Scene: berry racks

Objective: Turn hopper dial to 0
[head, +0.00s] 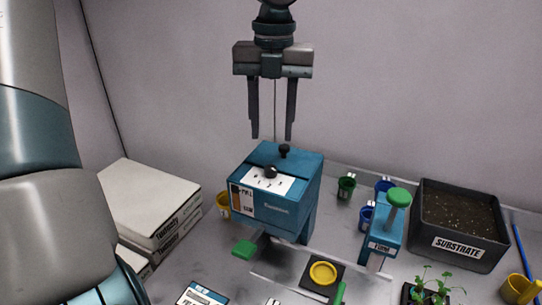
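The blue hopper box (268,198) stands on the bench near the middle of the head view. Its sloped face has a white scale plate (258,183) with a small black dial knob (271,172). The marks are too small to read, so I cannot tell the dial's setting. A second black knob (284,150) sits on the lid. My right gripper is not in view.
White boxes (150,200) are stacked at left. Right of the hopper are small green (346,188) and blue (384,186) pots, a blue stand with a green knob (398,197), and a black substrate bin (460,225). A yellow ring (322,273) and a seedling (428,287) are in front.

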